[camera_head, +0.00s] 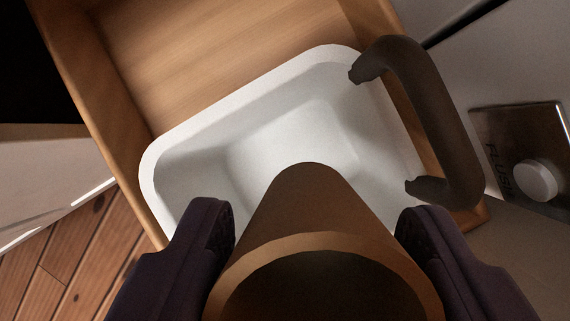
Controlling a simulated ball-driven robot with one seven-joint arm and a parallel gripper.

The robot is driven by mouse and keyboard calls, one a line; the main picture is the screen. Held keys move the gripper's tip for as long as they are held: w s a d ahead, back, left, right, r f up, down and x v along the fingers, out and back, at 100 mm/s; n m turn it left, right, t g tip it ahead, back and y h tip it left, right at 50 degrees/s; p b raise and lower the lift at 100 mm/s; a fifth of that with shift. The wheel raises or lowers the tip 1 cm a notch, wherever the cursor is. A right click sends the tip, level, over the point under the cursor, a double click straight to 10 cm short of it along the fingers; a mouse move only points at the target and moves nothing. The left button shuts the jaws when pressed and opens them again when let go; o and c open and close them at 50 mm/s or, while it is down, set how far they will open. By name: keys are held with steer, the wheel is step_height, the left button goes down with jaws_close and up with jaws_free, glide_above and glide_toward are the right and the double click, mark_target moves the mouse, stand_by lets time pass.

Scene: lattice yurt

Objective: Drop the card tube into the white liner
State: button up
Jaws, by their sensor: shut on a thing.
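My gripper (316,235) shows at the bottom of the view, with one dark finger on each side of the card tube (318,205). The gripper is shut on the tube, a brown hollow cylinder with its open end facing the camera. The white liner (176,137) is an open tub with rounded corners. It sits in the front part of a wooden drawer (200,40). The tube's far end overlaps the liner's interior in the picture. I cannot tell how high the tube is above the liner floor. The part of the liner behind the tube and fingers is hidden.
A dark curved handle (440,120) is on the drawer's front at the right, close to the liner's rim. A metal plate with a round knob (535,180) is at the far right. Wooden floor (75,260) shows at lower left. The liner looks empty where visible.

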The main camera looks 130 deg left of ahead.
step_height(320, 180, down, 2)
steer(key=shift+b, duration=0.35)
steer(key=o, duration=1.1)
